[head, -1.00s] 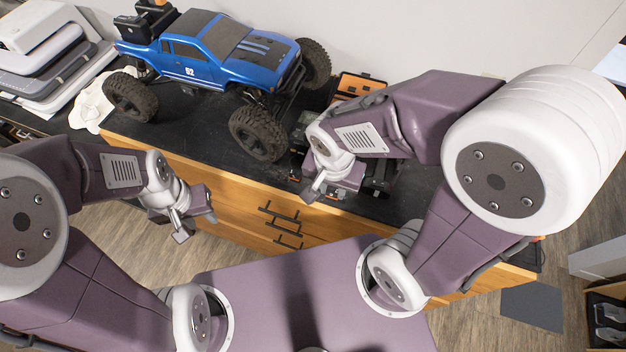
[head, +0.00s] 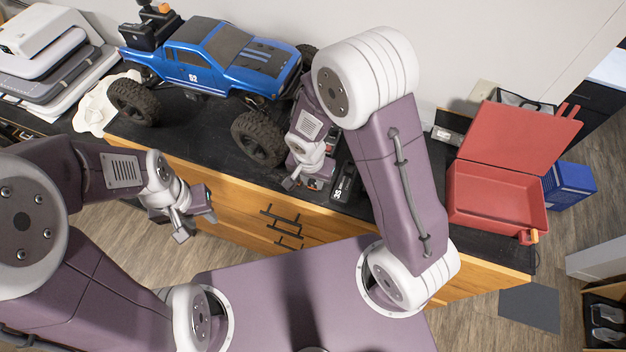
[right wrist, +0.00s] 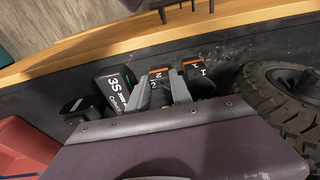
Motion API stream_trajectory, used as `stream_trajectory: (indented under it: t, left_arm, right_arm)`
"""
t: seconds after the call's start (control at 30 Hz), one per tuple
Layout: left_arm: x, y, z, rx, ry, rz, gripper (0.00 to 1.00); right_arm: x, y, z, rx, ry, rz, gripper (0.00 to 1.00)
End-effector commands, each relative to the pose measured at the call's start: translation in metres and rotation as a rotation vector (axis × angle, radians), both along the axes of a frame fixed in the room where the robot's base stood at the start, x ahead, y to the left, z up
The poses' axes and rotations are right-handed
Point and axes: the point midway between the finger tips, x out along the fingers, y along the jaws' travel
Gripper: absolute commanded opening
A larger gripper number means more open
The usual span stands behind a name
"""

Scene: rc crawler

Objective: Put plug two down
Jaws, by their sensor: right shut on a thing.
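Plug two (right wrist: 158,74), a small dark block with an orange band and a white 2, sits between the fingers of my right gripper (right wrist: 167,88) in the right wrist view. The gripper is shut on it, low over the black worktop. In the head view my right gripper (head: 303,180) is beside the truck's front wheel; the plug is hard to make out there. A similar block marked 1 (right wrist: 201,77) is close beside plug two. My left gripper (head: 192,218) is open and empty in front of the drawers.
A black 3S battery (head: 344,184) lies right of my right gripper. The blue truck (head: 200,68) stands at the back left, its front wheel (head: 258,138) close to that gripper. An open red box (head: 497,200) is at the right end. Worktop front edge is near.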

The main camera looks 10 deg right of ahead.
Motion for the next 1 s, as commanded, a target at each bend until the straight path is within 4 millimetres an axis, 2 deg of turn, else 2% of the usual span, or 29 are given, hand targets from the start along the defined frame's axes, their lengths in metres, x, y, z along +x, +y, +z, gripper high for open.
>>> stream_trajectory:
  t: [0.07,0.43,0.47,0.53,0.83,0.93,1.0]
  left_arm:
    - [0.0,0.0,-0.001,0.0,0.0,0.0,0.36]
    - [0.0,0.0,-0.006,0.0,0.0,0.0,0.36]
    - [0.0,0.0,-0.006,0.0,0.0,0.0,0.36]
    - [0.0,0.0,-0.005,0.0,0.0,0.0,0.36]
    - [0.0,0.0,-0.004,0.0,0.0,0.0,0.36]
    - [0.0,0.0,0.004,0.0,0.0,0.0,0.36]
    - [0.0,0.0,0.001,0.0,0.0,0.0,0.36]
  right_arm:
    - [-0.001,0.0,-0.007,0.0,0.002,0.001,0.0]
    - [0.0,0.0,-0.012,0.001,-0.001,-0.001,0.0]
    - [0.0,0.0,-0.012,0.001,-0.001,0.0,0.29]
    - [0.0,0.0,-0.011,0.001,-0.001,0.0,0.48]
    - [0.0,0.0,-0.01,0.001,-0.001,-0.001,0.48]
    - [0.0,0.0,-0.004,0.002,0.0,-0.001,0.48]
    - [0.0,0.001,0.003,0.001,-0.004,-0.002,0.48]
